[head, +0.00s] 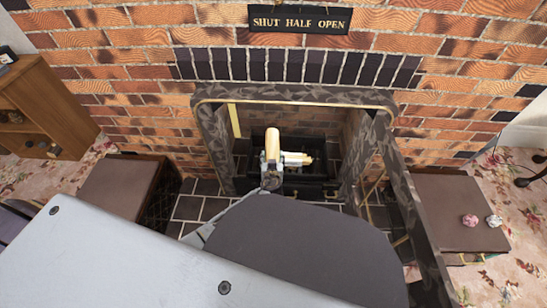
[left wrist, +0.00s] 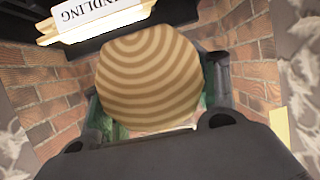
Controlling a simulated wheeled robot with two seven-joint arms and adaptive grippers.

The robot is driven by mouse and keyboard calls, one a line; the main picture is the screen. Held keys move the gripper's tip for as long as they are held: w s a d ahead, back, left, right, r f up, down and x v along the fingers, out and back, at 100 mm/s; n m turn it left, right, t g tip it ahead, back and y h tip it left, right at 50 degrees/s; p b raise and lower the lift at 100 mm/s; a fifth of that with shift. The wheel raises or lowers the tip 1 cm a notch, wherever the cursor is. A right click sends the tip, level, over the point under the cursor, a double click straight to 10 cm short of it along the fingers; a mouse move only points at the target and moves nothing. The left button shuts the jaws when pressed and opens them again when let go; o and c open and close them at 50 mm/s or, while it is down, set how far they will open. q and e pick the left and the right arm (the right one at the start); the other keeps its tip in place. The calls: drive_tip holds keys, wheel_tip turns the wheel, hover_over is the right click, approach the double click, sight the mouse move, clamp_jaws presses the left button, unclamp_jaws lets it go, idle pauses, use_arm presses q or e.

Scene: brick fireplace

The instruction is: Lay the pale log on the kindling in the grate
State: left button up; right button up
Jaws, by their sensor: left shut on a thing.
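The pale log (head: 272,145) is in my left gripper (head: 271,168) in the fireplace opening, pointing away from me in the head view. In the left wrist view its ringed end (left wrist: 150,80) fills the middle, between the gripper's fingers (left wrist: 150,135). The kindling (head: 297,158) shows as a pale bundle just right of the log, over the black grate (head: 300,190). Its white label and pale sticks (left wrist: 95,22) show at the top left of the left wrist view. I cannot tell whether log and kindling touch. My right gripper is out of view.
The dark patterned fireplace surround (head: 300,94) frames the opening closely on both sides. A brown-topped box (head: 455,205) at right bears two small crumpled balls (head: 482,221). Another brown box (head: 122,187) stands at left. A sign (head: 298,19) hangs above.

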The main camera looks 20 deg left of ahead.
use_arm(q)
drive_tip(key=shift+f, duration=0.15)
drive_tip(key=shift+w+d+m+t+h, duration=0.1)
drive_tip(key=shift+d+m+t+h, duration=0.2)
drive_tip(key=shift+d+h, duration=0.15)
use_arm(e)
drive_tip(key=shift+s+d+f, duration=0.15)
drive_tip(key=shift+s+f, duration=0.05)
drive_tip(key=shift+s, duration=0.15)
use_arm(q)
drive_tip(key=shift+d, duration=0.1)
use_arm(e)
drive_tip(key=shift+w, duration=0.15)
